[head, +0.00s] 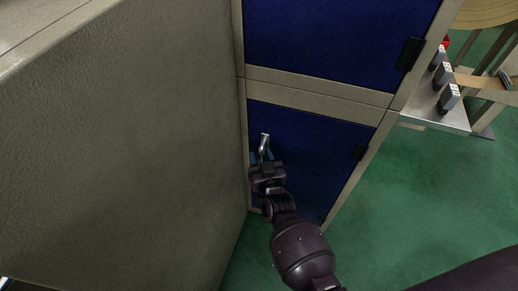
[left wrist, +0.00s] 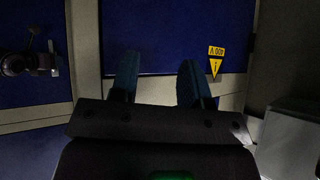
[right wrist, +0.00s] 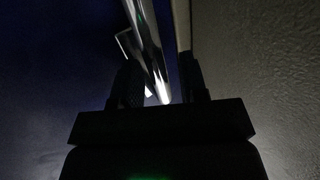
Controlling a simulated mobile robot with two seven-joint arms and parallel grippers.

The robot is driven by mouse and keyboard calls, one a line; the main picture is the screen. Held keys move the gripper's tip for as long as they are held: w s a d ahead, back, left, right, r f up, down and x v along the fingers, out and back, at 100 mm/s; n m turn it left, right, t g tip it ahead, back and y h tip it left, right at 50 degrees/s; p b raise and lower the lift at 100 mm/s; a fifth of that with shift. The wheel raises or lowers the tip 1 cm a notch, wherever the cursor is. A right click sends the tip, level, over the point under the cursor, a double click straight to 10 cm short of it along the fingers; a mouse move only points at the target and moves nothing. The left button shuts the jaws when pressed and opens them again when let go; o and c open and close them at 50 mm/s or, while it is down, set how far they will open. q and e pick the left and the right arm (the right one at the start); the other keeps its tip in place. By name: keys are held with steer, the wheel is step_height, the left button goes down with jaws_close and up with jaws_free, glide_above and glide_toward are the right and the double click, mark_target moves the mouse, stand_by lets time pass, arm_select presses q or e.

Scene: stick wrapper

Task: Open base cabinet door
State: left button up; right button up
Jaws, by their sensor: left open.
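In the head view, the blue lower base cabinet door (head: 310,140) appears closed in its beige frame. A metal handle (head: 264,140) stands near its left edge. My right gripper (head: 265,163) is at that handle. In the right wrist view, the shiny handle (right wrist: 148,40) runs between the fingers of my right gripper (right wrist: 162,85), which look apart, with dark space beside the bar; contact cannot be made out. My left gripper (left wrist: 158,80) is open and empty in the left wrist view, facing a blue panel (left wrist: 160,35). It is outside the head view.
A large beige side panel (head: 120,150) stands close on the left of the door. A blue upper door (head: 330,40) with a black hinge is above. Green floor (head: 420,190) is open at the right, below a metal shelf (head: 435,110). A yellow warning sign (left wrist: 216,62) shows.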

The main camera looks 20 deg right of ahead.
steer(key=shift+r, duration=0.1)
jaws_close()
steer(key=shift+s, duration=0.2)
stand_by(0.3)
